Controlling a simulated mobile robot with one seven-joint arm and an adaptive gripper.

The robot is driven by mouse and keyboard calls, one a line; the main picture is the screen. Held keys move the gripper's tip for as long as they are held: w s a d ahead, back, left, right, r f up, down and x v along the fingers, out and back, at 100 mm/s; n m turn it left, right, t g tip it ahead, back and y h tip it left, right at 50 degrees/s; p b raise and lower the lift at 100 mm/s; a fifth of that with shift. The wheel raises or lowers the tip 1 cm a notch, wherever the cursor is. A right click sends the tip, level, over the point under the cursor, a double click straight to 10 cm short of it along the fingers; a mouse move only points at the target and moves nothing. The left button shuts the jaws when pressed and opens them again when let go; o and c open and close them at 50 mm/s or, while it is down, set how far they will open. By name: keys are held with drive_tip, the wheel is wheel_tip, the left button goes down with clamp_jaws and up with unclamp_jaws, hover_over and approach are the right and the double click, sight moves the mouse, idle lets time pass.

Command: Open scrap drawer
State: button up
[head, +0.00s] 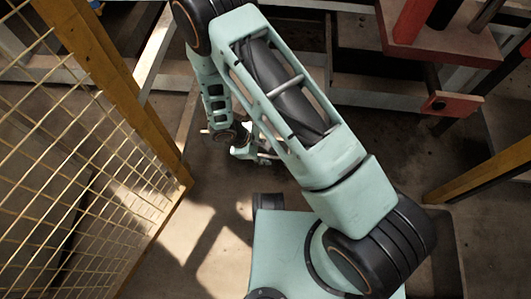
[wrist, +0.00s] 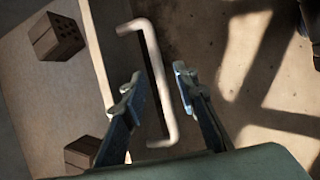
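In the wrist view, a pale bar handle (wrist: 158,80) with bent ends runs along the dark front face of the scrap drawer (wrist: 97,50). The drawer's light rim and pale inner surface show on the left, with a brown hollow brick (wrist: 56,37) at the upper left and another brick (wrist: 82,152) lower down, partly hidden by my gripper. My gripper (wrist: 157,82) is open, one finger on each side of the handle, with gaps visible. In the head view, my gripper (head: 262,156) is small and low beyond my arm, which hides much of the drawer area.
A yellow mesh fence (head: 80,130) stands at the left in the head view. A red-topped bench (head: 445,40) and a yellow post (head: 480,170) are on the right. Bare concrete floor (wrist: 265,80) lies right of the handle in the wrist view.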

drive_tip(key=v, duration=1.2)
idle(0.5)
